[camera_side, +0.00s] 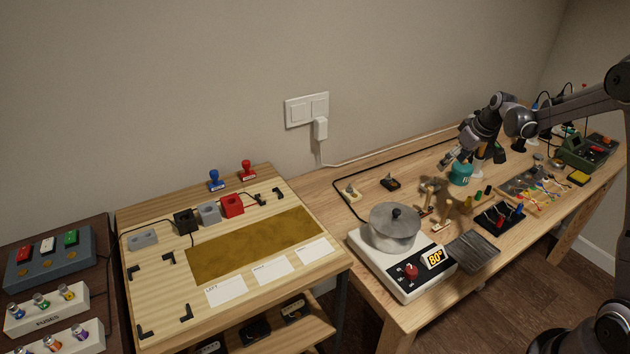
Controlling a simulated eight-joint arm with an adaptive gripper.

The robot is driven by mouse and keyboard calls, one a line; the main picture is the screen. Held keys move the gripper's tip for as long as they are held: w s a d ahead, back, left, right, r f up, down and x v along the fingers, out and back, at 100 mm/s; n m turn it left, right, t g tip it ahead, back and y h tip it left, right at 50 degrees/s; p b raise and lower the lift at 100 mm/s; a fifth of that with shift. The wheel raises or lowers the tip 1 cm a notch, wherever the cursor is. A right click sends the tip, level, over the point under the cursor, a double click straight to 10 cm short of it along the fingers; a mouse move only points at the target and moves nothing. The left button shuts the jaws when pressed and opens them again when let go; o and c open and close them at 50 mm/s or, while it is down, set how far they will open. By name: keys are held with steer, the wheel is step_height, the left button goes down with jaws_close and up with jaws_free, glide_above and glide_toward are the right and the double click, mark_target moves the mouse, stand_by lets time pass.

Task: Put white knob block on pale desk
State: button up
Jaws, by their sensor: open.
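A small white block with a knob on top, the white knob block (352,192), sits near the back left of the wooden workbench, left of a similar black block (390,184). The pale desk (165,297) stands to the left of the workbench. My gripper (446,164) is open above the back of the workbench, close to a teal pot (461,174). It is well to the right of the white knob block, and I see nothing between its fingers.
A hot plate (394,270) carrying a metal pot (394,228) stands at the workbench's front left. The pale desk holds a brown mat (255,245), white cards, corner brackets, several coloured blocks and two stamps. A black cable (387,158) runs along the workbench's back.

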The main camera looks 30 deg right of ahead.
steer(key=s+a+r, duration=0.3)
steer(key=a+r, duration=0.3)
steer(key=a, duration=0.2)
steer(key=s+a+r, duration=0.4)
steer(key=a+r, duration=0.1)
steer(key=a, duration=0.3)
steer(key=s+a+t, duration=0.2)
steer(key=s+a, duration=1.1)
steer(key=s, duration=0.1)
steer(key=shift+s+t, duration=0.15)
steer(key=shift+t, duration=0.15)
steer(key=shift+f, duration=0.1)
